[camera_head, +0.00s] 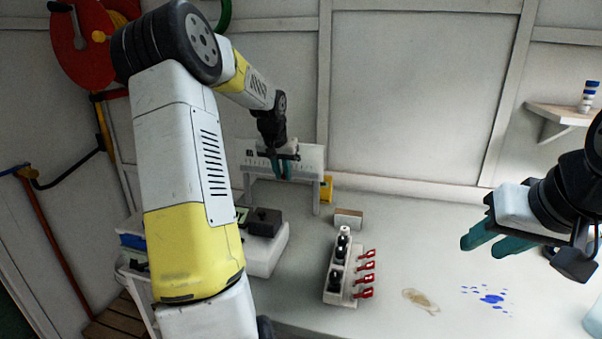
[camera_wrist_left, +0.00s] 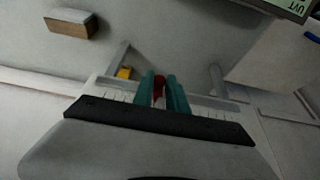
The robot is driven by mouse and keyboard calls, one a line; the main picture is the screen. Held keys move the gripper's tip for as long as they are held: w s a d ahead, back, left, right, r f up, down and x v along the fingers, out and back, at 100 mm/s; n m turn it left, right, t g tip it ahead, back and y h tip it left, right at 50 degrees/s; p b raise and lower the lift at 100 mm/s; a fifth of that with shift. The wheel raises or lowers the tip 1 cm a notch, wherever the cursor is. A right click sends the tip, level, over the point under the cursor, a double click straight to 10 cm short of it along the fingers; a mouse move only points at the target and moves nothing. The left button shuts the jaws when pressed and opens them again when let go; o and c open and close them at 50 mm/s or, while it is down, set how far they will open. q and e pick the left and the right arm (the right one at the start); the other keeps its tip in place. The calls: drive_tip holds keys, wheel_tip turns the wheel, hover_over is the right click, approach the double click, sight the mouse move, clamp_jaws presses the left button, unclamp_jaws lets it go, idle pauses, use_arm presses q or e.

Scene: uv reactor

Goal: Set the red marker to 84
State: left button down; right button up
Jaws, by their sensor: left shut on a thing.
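A pale scale panel (camera_head: 309,158) stands on two legs at the back of the table. The red marker (camera_wrist_left: 159,88) shows in the left wrist view between my left gripper's green fingers. My left gripper (camera_head: 281,170) is at the front of the scale and is shut on the marker; in the left wrist view its fingers (camera_wrist_left: 160,92) lie on either side of it. The marker is hidden in the head view, and the scale's numbers are too small to read. My right gripper (camera_head: 484,240) hangs at the right over the table, empty, its green fingers seeming apart.
A rack with black-topped items and red levers (camera_head: 365,266) stands mid-table. A small brown and white box (camera_head: 348,218) lies behind it. A white device with a black block (camera_head: 264,222) is at the left. Blue stains (camera_head: 491,298) mark the right, where the table is mostly clear.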

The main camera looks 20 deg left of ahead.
idle(0.4)
use_arm(q)
drive_tip(key=a, duration=1.4)
drive_tip(key=shift+s+a, duration=0.4)
drive_tip(key=c, duration=1.3)
unclamp_jaws()
drive_tip(key=shift+c, duration=0.2)
drive_tip(key=v, duration=0.8)
drive_tip(key=shift+f, duration=0.1)
